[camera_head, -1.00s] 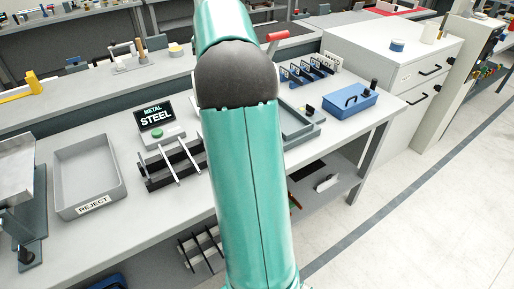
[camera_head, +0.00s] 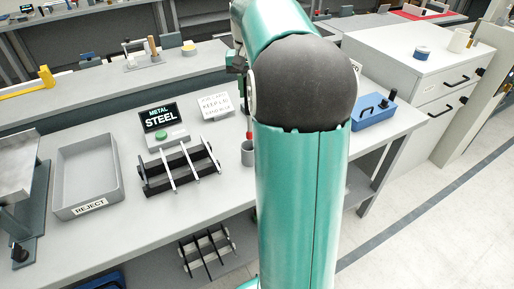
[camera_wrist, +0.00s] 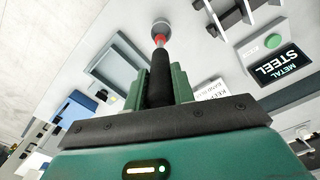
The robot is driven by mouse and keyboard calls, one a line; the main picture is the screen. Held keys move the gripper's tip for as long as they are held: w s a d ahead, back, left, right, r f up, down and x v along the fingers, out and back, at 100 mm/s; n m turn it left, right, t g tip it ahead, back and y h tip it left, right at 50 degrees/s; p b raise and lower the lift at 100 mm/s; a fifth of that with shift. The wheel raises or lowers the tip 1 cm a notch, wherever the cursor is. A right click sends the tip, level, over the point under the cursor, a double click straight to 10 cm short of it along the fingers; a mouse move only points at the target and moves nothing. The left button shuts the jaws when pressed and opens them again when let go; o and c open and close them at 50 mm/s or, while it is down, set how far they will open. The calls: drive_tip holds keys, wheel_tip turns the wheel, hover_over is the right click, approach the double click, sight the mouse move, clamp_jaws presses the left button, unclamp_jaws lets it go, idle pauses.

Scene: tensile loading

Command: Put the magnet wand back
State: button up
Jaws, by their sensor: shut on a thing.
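My gripper (camera_wrist: 160,92) is shut on the black handle of the magnet wand (camera_wrist: 160,72), which points away from the jaws. Its red part shows beyond the handle. In the wrist view the wand's far end lines up with a small grey cup (camera_wrist: 161,24). In the head view the grey cup (camera_head: 248,154) stands on the bench, with the red part of the wand (camera_head: 247,136) just above its rim. I cannot tell whether the tip is inside the cup. My arm hides part of the bench to the right.
Left of the cup are a black rack with metal bars (camera_head: 180,170), a METAL STEEL display (camera_head: 159,116) and a grey REJECT tray (camera_head: 87,180). A white sign (camera_head: 215,105) stands behind the cup. A blue box (camera_head: 370,112) is at the right.

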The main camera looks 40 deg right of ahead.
drive_tip(key=f, duration=0.5)
drive_tip(key=shift+a+f, duration=0.2)
drive_tip(key=shift+a, duration=0.05)
drive_tip(key=shift+a+f, duration=0.15)
drive_tip(key=shift+f, duration=1.9)
drive_tip(key=o, duration=1)
wheel_tip(320, 180, up, 12)
drive_tip(key=shift+r, duration=0.15)
